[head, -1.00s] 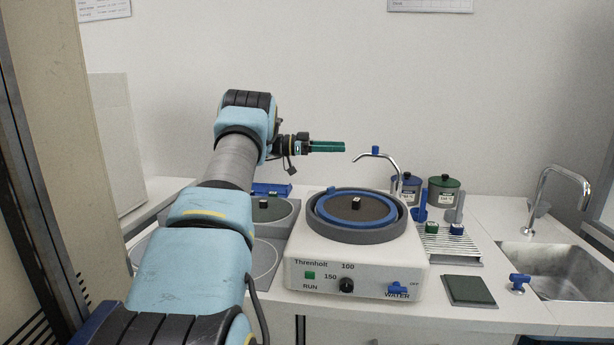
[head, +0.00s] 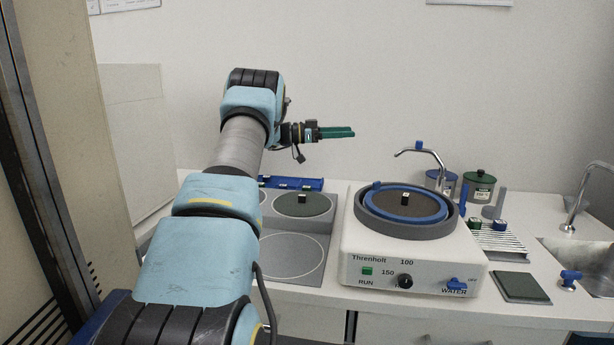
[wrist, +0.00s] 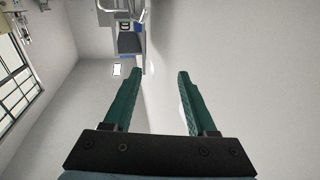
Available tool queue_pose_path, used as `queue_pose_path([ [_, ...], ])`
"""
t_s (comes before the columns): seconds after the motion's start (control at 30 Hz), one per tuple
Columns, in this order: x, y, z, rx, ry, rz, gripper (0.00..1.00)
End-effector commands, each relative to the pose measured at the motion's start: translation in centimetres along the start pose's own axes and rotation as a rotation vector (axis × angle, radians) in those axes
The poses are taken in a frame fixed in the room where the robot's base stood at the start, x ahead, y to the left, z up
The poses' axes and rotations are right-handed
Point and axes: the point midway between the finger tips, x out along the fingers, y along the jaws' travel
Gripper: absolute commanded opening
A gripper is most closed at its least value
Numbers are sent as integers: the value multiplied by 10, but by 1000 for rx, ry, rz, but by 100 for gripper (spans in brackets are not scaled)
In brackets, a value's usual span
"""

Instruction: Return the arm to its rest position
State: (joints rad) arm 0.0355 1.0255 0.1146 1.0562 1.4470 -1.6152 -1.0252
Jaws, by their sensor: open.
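My gripper (head: 337,132) has green fingers and is held up in the air, pointing right, above and behind the bench in the head view. In the wrist view my gripper (wrist: 154,95) shows its two green fingers spread apart with nothing between them. It touches nothing. My arm reaches up from the lower left of the head view, bent at the elbow.
A grinding machine (head: 412,262) with a round wheel stands right of my arm, a tap (head: 425,152) behind it. Grey mats with discs (head: 290,257) lie beside my arm. A sink (head: 578,262) is at right. A tall cabinet (head: 60,130) stands close at left.

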Motion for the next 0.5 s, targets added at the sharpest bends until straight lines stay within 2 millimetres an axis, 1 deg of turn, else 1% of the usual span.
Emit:
queue_pose_path([
  [0.03,1,-4,-6,7,5,-33,57],
  [0.13,1,-14,-15,23,13,-120,57],
  [0.27,-3,-30,-29,43,16,-269,57],
  [0.37,-11,-43,-38,49,5,-411,57],
  [0.47,-26,-53,-45,40,-26,-582,57],
  [0.5,-36,-55,-46,28,-49,-663,57],
])
